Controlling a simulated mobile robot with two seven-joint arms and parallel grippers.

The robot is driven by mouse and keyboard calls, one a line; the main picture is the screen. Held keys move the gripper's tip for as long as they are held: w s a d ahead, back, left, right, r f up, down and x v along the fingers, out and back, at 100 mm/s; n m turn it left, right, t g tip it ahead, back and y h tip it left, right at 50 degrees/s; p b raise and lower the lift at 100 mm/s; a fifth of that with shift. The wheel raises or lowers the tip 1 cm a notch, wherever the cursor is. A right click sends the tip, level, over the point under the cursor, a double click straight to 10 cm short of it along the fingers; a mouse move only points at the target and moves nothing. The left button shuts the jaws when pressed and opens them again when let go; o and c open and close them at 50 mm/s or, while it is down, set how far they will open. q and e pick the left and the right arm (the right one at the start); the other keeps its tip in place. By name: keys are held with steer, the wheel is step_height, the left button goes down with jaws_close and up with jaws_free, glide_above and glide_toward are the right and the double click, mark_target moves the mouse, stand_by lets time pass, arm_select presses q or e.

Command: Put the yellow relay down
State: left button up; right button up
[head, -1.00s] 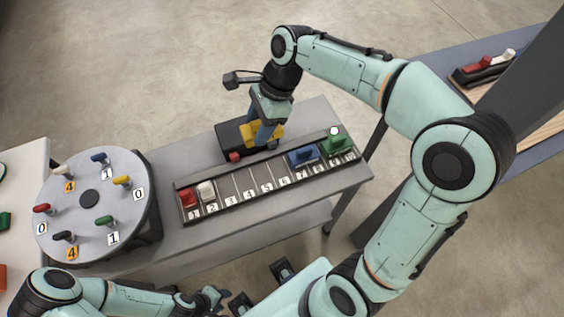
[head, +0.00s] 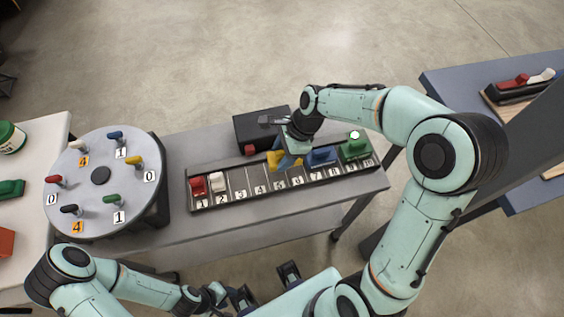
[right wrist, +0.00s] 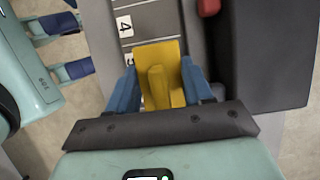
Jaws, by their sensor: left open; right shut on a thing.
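My right gripper (head: 287,161) is shut on the yellow relay (head: 274,158), over the middle of the numbered rail (head: 240,181). In the right wrist view the yellow relay (right wrist: 158,72) sits between the blue fingers, close to the labels 4 and 5. I cannot tell whether it touches the rail. A red relay (head: 197,185) and a white relay (head: 217,181) stand in slots 1 and 2. A blue relay (head: 321,155) and a green relay (head: 355,148) stand to the right of my gripper. My left gripper (head: 217,298) is open, low in front of the bench.
A black box (head: 262,124) with a red button stands behind the rail. A round grey dial (head: 98,205) with coloured levers stands on the left. The rail's slots around 3 and 4 are bare. A blue table (head: 470,80) is at the far right.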

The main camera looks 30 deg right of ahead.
steer(key=shift+f+b, duration=0.35)
steer(key=shift+f, duration=1.8)
steer(key=shift+f, duration=0.1)
steer(key=o, duration=1.1)
steer(key=shift+f, duration=0.1)
steer(key=p+v, duration=0.1)
steer(key=v, duration=1)
steer(key=shift+w+p, duration=0.1)
steer(key=shift+p, duration=0.2)
steer(key=shift+d+r, duration=0.2)
steer(key=shift+r, duration=0.5)
